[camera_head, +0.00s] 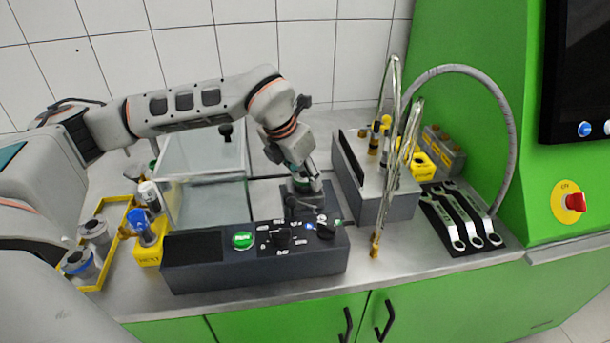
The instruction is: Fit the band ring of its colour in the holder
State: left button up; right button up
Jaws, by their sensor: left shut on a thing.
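My left arm reaches across from the left, and my left gripper (305,203) points down just behind the dark control box. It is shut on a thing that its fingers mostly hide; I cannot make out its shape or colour. A yellow tray (119,243) at the left holds grey canisters, one with a blue band (78,264) and one plain grey (95,232). A yellow block (149,257) with a blue-topped part (143,228) stands beside the tray. I cannot tell which part is the holder. My right gripper is not in view.
The control box (210,275) with a green button (243,241) stands at the front. A clear glass tank (205,205) is behind it. A grey unit (390,203) with hoses (505,110) and wrenches (455,222) are at the right.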

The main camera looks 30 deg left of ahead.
pick_arm(q)
jog(key=shift+f, duration=0.25)
